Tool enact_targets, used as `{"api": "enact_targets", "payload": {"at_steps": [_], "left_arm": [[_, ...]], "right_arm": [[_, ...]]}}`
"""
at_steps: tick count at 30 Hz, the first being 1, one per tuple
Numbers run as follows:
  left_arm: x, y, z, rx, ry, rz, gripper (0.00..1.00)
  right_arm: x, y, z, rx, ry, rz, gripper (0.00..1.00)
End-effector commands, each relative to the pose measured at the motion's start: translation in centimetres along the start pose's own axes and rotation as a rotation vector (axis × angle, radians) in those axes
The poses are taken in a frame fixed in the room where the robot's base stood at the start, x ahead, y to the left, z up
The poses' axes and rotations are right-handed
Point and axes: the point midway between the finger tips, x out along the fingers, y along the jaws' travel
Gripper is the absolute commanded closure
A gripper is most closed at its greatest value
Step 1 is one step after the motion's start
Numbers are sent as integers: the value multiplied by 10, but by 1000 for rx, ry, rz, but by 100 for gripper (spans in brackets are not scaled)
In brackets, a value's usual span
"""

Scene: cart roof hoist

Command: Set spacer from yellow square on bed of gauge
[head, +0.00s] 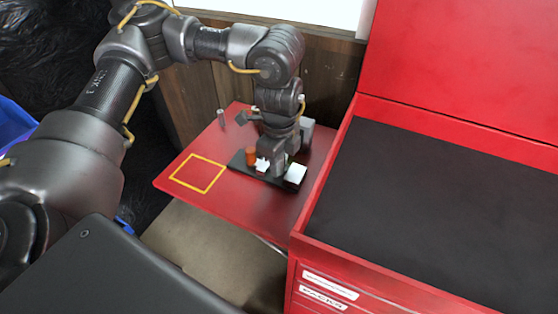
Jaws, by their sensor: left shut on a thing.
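The yellow square (199,173) is an outline on the red side shelf (236,194), and it is empty. The gauge (236,159) has a dark, narrow base to the right of the square, with an orange-brown post on it. White pieces show on both sides of the fingers; I cannot tell which belong to the gauge. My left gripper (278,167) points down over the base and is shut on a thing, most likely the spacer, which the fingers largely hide. I cannot tell whether the spacer touches the bed. My right gripper is not in view.
A grey block (307,132) is behind my left gripper. The red cabinet (323,195) with its dark top rises at the right. The shelf's front left is clear.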

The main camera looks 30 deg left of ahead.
Motion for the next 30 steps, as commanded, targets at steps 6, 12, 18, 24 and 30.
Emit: {"api": "enact_targets", "payload": {"at_steps": [6, 12, 18, 24, 30], "left_arm": [[2, 0, 0, 0, 0, 1, 100], [2, 0, 0, 0, 0, 0, 75], [2, 0, 0, 0, 0, 0, 52], [2, 0, 0, 0, 0, 0, 52], [-11, -1, 0, 0, 0, -4, 52]], "right_arm": [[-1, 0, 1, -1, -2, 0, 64], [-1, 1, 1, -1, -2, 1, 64], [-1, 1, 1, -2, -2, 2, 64], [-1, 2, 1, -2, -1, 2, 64], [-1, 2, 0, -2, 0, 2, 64]]}}
